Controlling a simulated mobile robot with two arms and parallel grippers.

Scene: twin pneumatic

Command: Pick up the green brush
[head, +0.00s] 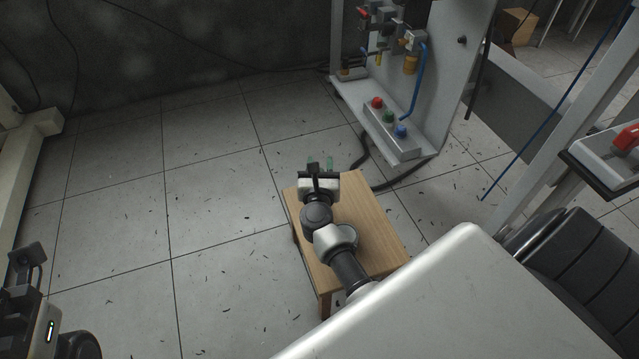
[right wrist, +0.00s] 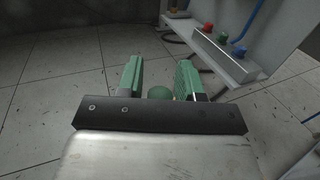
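My right gripper (head: 320,165) reaches over the small wooden table, its green fingertips near the table's far edge. In the right wrist view the two green fingers (right wrist: 160,78) stand apart, so the gripper is open. A rounded green thing (right wrist: 159,93), perhaps part of the green brush, shows between the fingers, with gaps on both sides. The rest of it is hidden behind the gripper body. In the head view I cannot make out the brush. My left gripper (head: 27,268) is at the lower left, over the floor; its opening is unclear.
The wooden table (head: 375,225) has bare space right of my arm. Beyond it stands a grey panel unit (head: 440,90) with a button box (head: 393,131) carrying red, green and blue buttons. A black hose (head: 398,182) lies beside the table. The tiled floor to the left is open.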

